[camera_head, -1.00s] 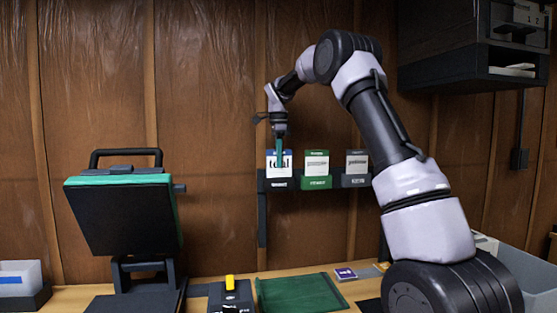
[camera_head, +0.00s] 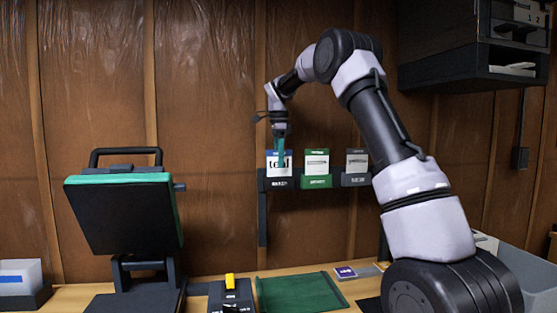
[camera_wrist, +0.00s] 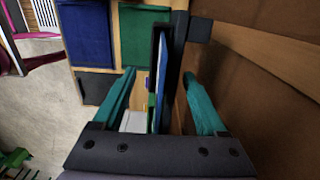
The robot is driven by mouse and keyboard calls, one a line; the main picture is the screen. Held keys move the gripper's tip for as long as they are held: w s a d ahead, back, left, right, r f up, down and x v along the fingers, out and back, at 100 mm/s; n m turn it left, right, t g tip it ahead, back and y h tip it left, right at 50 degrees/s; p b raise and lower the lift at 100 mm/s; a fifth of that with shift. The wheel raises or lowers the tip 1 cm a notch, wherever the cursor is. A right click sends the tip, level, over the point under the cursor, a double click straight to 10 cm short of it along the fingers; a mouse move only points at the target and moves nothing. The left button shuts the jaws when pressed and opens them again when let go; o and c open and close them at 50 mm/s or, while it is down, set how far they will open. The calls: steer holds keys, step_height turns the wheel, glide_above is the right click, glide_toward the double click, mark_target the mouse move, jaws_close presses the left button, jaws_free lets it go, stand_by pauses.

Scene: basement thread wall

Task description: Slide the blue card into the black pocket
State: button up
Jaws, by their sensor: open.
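A white card with a blue top edge and dark print, the blue card (camera_head: 271,162), stands upright with its lower part in the black pocket (camera_head: 281,184), the leftmost on the wall rail. My gripper (camera_head: 281,162) is in front of the card and hides part of its print. In the wrist view, the teal fingers of my gripper (camera_wrist: 158,74) are apart, with the blue card (camera_wrist: 163,85) edge-on between them and a gap on both sides. The black pocket (camera_wrist: 171,70) lies beyond it. How deep the card sits is hard to tell.
A green pocket (camera_head: 316,182) and a dark grey pocket (camera_head: 355,180), each with a card, are close on the right. A press-like machine (camera_head: 125,215) stands at left. A green mat (camera_head: 300,293) and purple card (camera_head: 345,273) lie on the bench below.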

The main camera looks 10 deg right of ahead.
steer(key=shift+r, duration=4)
steer(key=o, duration=0.4)
step_height(320, 180, up, 8)
steer(key=shift+w+f, duration=0.15)
steer(key=shift+f, duration=0.1)
